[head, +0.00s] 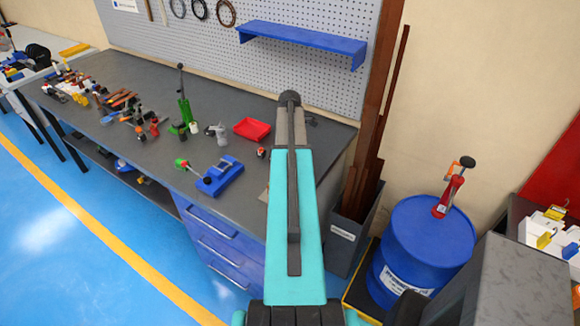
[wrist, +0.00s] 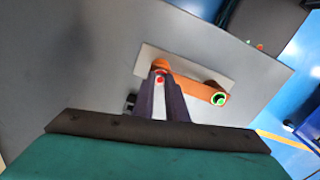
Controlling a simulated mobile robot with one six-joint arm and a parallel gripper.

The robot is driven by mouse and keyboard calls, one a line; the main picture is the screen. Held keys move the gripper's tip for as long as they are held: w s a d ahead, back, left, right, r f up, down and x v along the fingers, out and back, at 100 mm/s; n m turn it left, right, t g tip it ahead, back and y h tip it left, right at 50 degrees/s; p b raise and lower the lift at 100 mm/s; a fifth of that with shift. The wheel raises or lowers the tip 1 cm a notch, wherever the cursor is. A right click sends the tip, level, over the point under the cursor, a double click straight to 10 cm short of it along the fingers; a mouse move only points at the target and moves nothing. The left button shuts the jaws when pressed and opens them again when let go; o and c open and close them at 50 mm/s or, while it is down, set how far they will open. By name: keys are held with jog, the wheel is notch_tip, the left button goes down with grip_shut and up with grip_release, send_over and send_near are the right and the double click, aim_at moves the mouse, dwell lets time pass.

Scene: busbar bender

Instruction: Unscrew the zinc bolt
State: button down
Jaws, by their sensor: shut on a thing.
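In the wrist view my gripper (wrist: 160,76) points down at an orange bar (wrist: 196,89) on a light grey plate (wrist: 184,63). Its dark fingers are close together around a small part with a red spot, at the left end of the bar. The fingers hide most of this part, and I cannot tell whether it is the zinc bolt. A dark round piece with a bright green ring (wrist: 220,99) sits at the bar's right end. In the head view my arm covers the gripper and most of this fixture.
In the head view the grey workbench (head: 150,160) carries a red tray (head: 252,129), a blue-based tool (head: 220,177) and a green stand (head: 185,110). A blue shelf (head: 302,43) hangs above. A grey bin (head: 345,240) and a blue drum (head: 425,240) stand on the right.

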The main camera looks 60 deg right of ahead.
jog(key=shift+n, duration=0.5)
jog(key=n, duration=0.5)
dwell(0.4)
jog(key=shift+n, duration=0.5)
jog(key=n, duration=0.4)
jog(key=shift+n, duration=0.4)
jog(key=shift+n, duration=0.5)
jog(key=shift+n, duration=1.4)
